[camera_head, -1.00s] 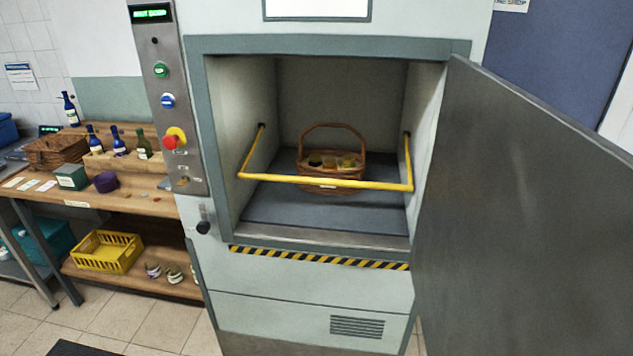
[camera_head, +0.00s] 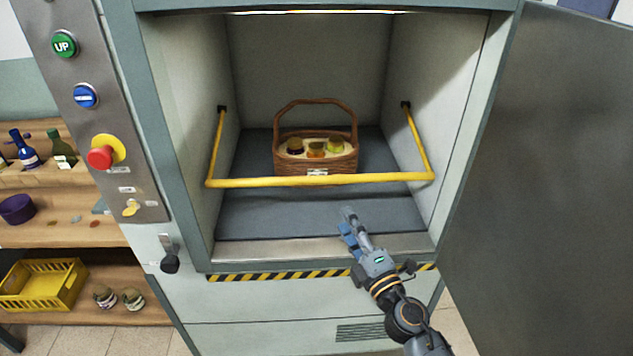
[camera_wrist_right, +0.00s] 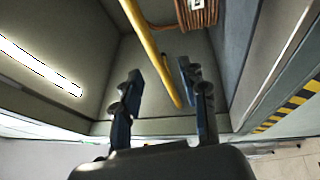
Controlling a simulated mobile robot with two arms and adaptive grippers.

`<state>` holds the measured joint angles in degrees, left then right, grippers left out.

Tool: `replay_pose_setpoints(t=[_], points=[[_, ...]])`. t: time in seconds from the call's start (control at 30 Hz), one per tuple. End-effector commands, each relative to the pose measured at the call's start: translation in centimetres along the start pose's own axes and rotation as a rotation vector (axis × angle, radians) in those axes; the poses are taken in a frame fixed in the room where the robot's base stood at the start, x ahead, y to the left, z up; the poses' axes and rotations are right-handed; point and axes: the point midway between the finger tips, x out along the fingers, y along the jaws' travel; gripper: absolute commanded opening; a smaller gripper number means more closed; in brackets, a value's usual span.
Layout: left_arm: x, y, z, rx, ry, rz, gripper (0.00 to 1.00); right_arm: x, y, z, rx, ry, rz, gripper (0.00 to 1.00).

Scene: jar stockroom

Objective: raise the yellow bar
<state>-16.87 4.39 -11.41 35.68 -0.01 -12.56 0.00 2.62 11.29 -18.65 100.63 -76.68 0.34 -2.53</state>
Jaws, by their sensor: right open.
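The yellow bar (camera_head: 320,181) is lowered across the lift opening, level, in front of the basket. Its side arms run back to pivots on both inner walls. In the right wrist view the yellow bar (camera_wrist_right: 153,50) runs beyond and between the fingers, apart from them as far as I can tell. My right gripper (camera_head: 348,222) is at the lift's front sill, below and in front of the bar, right of its middle. It is open and empty; both fingers (camera_wrist_right: 160,85) show apart in the right wrist view. My left gripper is not in view.
A wicker basket (camera_head: 316,160) with several jars stands on the lift floor behind the bar. The open grey door (camera_head: 550,170) stands on the right. A control panel (camera_head: 92,110) with buttons is on the left, beside shelves holding bottles and a yellow crate (camera_head: 42,286).

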Motion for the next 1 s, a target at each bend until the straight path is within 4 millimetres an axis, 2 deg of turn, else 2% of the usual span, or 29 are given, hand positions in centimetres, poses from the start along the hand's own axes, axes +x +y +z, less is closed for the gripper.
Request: replay_pose_setpoints(t=[0.1,0.27,0.47,0.7,0.83,1.0], points=[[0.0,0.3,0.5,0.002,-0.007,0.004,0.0,0.8,1.0,-0.7,-0.052,0.034,0.02,0.43],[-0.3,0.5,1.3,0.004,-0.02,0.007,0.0,2.8,1.2,-0.9,-0.055,0.038,0.023,0.43],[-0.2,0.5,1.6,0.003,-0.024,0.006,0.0,7.0,1.2,-1.0,-0.054,0.036,0.023,0.43],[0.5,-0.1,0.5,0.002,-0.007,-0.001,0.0,11.6,1.1,-1.2,-0.053,0.037,0.022,0.43],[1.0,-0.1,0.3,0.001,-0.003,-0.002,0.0,13.2,1.1,-1.2,-0.052,0.036,0.021,0.43],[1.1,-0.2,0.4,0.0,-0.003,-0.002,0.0,14.1,1.2,-1.2,-0.052,0.036,0.02,0.43]])
